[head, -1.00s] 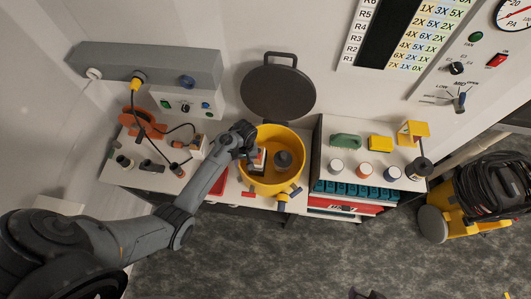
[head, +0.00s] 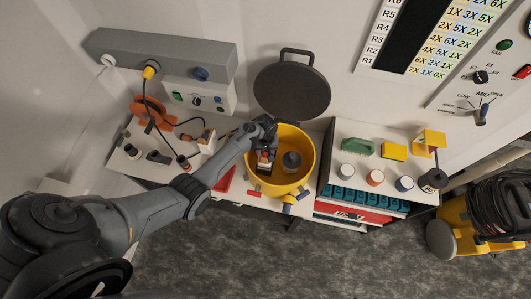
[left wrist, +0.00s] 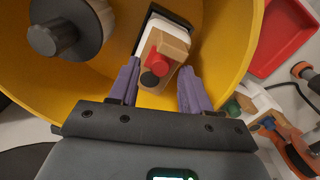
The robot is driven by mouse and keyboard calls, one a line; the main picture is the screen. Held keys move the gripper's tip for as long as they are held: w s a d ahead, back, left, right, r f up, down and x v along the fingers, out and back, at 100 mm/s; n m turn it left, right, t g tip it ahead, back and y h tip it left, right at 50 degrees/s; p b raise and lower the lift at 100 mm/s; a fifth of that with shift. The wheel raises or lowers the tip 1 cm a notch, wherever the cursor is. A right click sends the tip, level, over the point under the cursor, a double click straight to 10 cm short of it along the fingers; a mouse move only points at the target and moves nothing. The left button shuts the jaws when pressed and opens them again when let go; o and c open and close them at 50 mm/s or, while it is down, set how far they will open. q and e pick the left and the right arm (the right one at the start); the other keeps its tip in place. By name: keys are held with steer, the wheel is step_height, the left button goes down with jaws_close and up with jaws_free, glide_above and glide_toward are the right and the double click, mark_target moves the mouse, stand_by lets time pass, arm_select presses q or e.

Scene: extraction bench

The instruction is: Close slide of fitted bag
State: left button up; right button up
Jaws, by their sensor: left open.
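The yellow drum (head: 307,166) stands open on the bench with its dark round lid (head: 292,92) behind it. Inside sits what looks like the fitted bag (left wrist: 152,38), white with a tan block on its end. A dark cylinder (left wrist: 66,27) stands beside the bag in the drum. My right gripper is out of view.
A red tray (left wrist: 282,35) lies beside the drum. A corded orange tool (head: 150,108) lies at the left. A white shelf (head: 378,140) at the right bears a green block, a yellow block and several small jars. The wall is close behind.

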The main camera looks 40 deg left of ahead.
arm_select(q)
steer(key=shift+f, duration=0.6)
steer(key=shift+c, duration=0.3)
jaws_close()
